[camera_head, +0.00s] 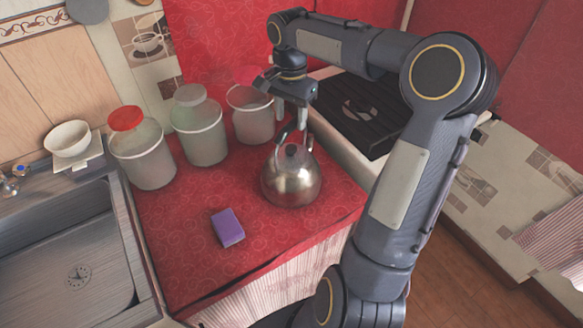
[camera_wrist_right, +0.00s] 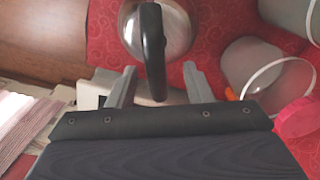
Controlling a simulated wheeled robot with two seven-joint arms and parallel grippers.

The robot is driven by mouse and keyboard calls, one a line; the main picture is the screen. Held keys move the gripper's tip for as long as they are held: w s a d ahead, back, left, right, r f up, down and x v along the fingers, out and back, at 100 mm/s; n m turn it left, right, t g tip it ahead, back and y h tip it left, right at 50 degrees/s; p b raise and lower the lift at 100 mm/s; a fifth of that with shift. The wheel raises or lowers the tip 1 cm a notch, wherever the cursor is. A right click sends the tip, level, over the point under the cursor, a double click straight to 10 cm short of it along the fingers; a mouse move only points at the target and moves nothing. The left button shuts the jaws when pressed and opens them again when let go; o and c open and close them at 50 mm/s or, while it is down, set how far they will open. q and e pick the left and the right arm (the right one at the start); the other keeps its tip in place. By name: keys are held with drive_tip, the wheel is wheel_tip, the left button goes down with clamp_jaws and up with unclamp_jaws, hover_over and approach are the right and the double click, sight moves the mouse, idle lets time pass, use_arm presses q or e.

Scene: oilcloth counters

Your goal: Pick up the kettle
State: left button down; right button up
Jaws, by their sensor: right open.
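A shiny metal kettle (camera_head: 291,180) with a dark arched handle stands upright on the red oilcloth counter. My right gripper (camera_head: 292,122) is above the kettle, fingers pointing down at the top of its handle. In the right wrist view, the kettle (camera_wrist_right: 168,30) is at the top and its black handle (camera_wrist_right: 153,50) reaches toward the space between the two fingers of my right gripper (camera_wrist_right: 152,88). The fingers are apart, with visible gaps on both sides of the handle. My left gripper is not in view.
Three jars, one red-lidded (camera_head: 141,148), one grey-lidded (camera_head: 199,128) and one pink-lidded (camera_head: 252,112), stand behind and left of the kettle. A purple sponge (camera_head: 228,228) lies in front. A sink (camera_head: 68,250) is left; a black stovetop (camera_head: 358,112) is right.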

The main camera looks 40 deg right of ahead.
sight(292, 131)
drive_tip(key=f, duration=0.5)
drive_tip(key=shift+s+f, duration=0.15)
drive_tip(key=shift+s, duration=0.1)
drive_tip(key=shift+c, duration=0.4)
clamp_jaws()
idle(0.7)
